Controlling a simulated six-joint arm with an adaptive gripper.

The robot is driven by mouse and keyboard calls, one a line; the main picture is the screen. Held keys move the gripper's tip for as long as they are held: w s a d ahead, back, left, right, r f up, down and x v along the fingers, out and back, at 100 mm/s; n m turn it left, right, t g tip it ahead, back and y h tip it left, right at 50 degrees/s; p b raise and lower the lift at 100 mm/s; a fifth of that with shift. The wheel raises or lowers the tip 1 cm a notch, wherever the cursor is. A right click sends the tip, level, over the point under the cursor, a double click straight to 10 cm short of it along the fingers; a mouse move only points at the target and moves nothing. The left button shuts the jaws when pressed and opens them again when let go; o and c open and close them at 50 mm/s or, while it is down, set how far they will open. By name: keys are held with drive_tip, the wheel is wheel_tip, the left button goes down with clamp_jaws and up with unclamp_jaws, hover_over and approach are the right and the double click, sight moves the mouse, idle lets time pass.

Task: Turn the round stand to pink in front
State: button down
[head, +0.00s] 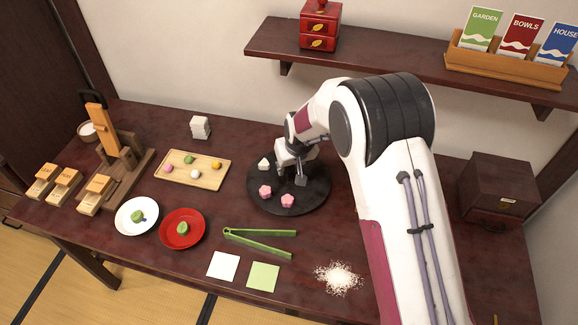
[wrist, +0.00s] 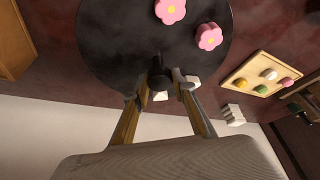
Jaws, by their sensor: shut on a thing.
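The round stand (head: 318,198) is a dark disc on the table, and it fills the upper middle of the wrist view (wrist: 110,50). Two pink flower-shaped sweets (head: 265,191) (head: 287,201) lie on its front part, towards the table's front edge. A white piece (head: 264,163) lies at its back left. My gripper (head: 299,178) is low over the middle of the stand. In the wrist view my gripper (wrist: 160,84) has its fingers on either side of a dark upright knob (wrist: 156,68), shut on it. The back of the stand is partly hidden by my arm.
Green tongs (head: 260,243) lie in front of the stand, beside a red plate (head: 173,241) and a white plate (head: 125,223). A wooden tray (head: 180,182) of sweets is to the left. White grains (head: 338,277) lie front right. A shelf (head: 390,62) hangs above.

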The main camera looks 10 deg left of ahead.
drive_tip(key=shift+d+n+g+y, duration=0.1)
drive_tip(key=shift+n+g+y, duration=0.2)
drive_tip(key=shift+n, duration=0.9)
drive_tip(key=c, duration=1.7)
unclamp_jaws()
drive_tip(key=shift+r, duration=0.15)
drive_tip(key=shift+v, duration=5.85)
